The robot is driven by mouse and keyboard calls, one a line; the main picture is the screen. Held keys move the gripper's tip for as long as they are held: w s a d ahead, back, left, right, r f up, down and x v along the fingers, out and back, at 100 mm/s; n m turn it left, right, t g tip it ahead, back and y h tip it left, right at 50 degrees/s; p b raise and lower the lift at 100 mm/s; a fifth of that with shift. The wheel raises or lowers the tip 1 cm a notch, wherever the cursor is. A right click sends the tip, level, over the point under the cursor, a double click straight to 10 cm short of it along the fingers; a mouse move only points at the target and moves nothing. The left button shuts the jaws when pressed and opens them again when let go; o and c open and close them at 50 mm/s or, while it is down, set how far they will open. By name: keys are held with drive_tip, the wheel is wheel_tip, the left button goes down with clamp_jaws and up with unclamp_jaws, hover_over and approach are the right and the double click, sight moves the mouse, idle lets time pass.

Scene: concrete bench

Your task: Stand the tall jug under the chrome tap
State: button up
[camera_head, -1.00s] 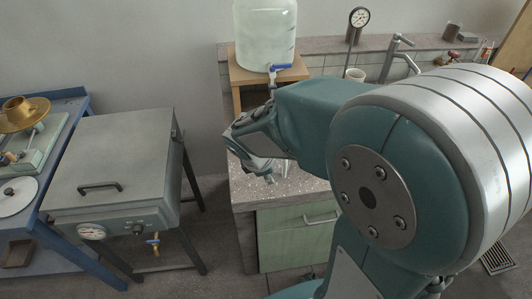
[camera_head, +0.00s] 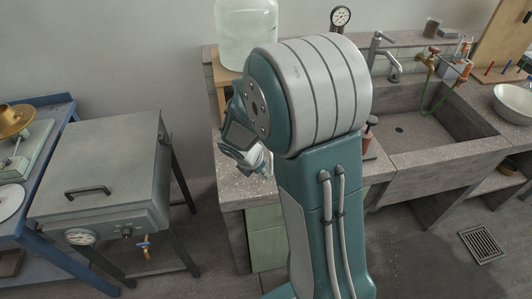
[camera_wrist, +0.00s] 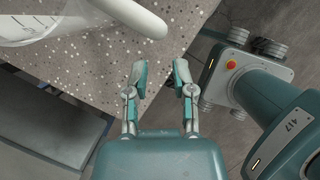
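The chrome tap (camera_head: 380,55) stands at the back left of the stone sink (camera_head: 435,155) in the head view. In the wrist view, a clear vessel (camera_wrist: 22,28), possibly the tall jug, is cut off at the top left. A pale rounded bar (camera_wrist: 138,17) beside it could be its handle; I cannot tell. My gripper (camera_wrist: 160,75) is open, with nothing between its fingers, below the bar in the wrist picture and apart from it. In the head view, my gripper (camera_head: 248,156) is over the left counter, partly hidden by my arm. No tall jug is clearly visible there.
A large clear water container (camera_head: 245,35) stands on a wooden stand behind my arm. A white bowl (camera_head: 514,103) is at the far right. A grey metal box (camera_head: 105,165) stands left of the counter.

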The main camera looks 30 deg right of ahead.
drive_tip(key=d, duration=0.2)
drive_tip(key=w+d, duration=0.1)
drive_tip(key=d, duration=0.1)
drive_tip(key=shift+w, duration=0.15)
drive_tip(key=shift+w+d+f, duration=0.1)
drive_tip(key=shift+d+f, duration=0.25)
drive_tip(key=shift+f, duration=0.25)
clamp_jaws()
drive_tip(key=shift+r, duration=0.15)
